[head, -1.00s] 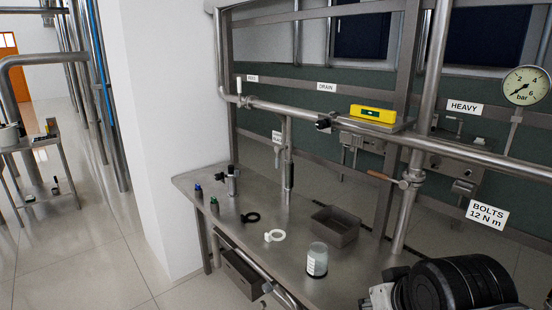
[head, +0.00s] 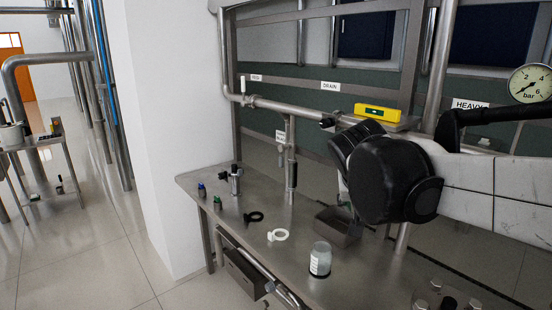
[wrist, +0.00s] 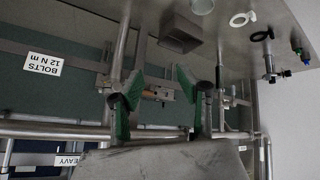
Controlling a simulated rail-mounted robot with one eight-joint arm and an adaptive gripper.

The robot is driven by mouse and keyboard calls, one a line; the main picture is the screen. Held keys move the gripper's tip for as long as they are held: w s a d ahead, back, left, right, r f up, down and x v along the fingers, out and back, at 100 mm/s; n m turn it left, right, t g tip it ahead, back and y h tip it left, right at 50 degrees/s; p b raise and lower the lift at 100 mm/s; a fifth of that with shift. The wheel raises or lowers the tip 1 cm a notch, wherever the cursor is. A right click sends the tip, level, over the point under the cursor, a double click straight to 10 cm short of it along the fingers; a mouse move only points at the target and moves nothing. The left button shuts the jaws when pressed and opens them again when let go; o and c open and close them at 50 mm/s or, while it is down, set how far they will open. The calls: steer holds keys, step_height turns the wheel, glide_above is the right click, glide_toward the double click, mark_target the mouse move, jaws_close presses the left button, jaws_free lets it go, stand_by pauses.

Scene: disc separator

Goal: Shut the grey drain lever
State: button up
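The DRAIN label (head: 330,86) is on the back panel in the head view. Below it a short pipe with a dark grey, upright handle-like part (head: 291,175) hangs from the horizontal pipe; I cannot tell for sure that this is the drain lever. A black-ended fitting (head: 327,122) sits on the same pipe to its right. My gripper shows in the wrist view, its two green-padded fingers (wrist: 160,98) apart with nothing held between them. A brown lever (wrist: 155,92) shows beyond, between the fingers.
The steel bench holds a grey bin (head: 337,226), a clear jar (head: 320,259), a white ring (head: 278,235), a black ring (head: 254,217) and small bottles. A yellow level (head: 378,112) sits on a ledge above. A gauge (head: 531,84) is at upper right.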

steer(key=w+a+r+m+h, duration=0.2)
steer(key=w, duration=1.2)
steer(key=m+t+h+b, duration=0.1)
steer(key=m+t+h, duration=0.3)
steer(key=t+h, duration=0.2)
glide_toward(280, 157)
steer(key=x, duration=1.1)
steer(key=shift+a, duration=0.1)
steer(key=shift+c, duration=0.2)
jaws_close()
